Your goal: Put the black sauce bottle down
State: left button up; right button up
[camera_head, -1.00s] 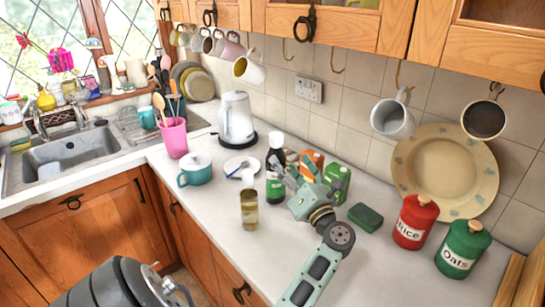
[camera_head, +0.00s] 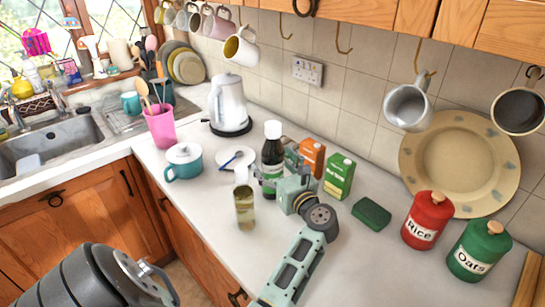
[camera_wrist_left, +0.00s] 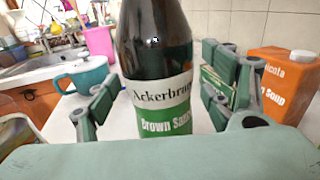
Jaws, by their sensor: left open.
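The black sauce bottle (camera_head: 272,148), with a white cap and a white and green label, is upright on the white worktop. My left gripper (camera_head: 272,184) is at its lower part, with its arm reaching in from the front. In the left wrist view the bottle (camera_wrist_left: 158,65) is between the two fingers of my left gripper (camera_wrist_left: 160,98). The fingers are spread, with visible gaps on both sides of the bottle. Its base is hidden in the wrist view. My right gripper is not in view.
A glass oil bottle (camera_head: 244,205) stands close in front on the left. Orange (camera_head: 311,158) and green (camera_head: 339,176) cartons stand just right. The front worktop is clear.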

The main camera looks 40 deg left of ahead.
pick_arm(q)
jog(key=shift+w+a+f, duration=0.4)
jog(key=shift+a+f, duration=0.05)
jog(key=shift+a, duration=0.2)
jog(key=shift+s+d+r, duration=0.1)
jog(key=shift+r, duration=0.05)
jog(key=shift+s+d+r, duration=0.2)
jog(key=shift+d, duration=0.05)
jog(key=shift+c, duration=1)
jog(key=shift+s+d+r, duration=0.1)
jog(key=shift+c, duration=2.8)
jog(key=c, duration=1)
jog(key=shift+c, duration=0.3)
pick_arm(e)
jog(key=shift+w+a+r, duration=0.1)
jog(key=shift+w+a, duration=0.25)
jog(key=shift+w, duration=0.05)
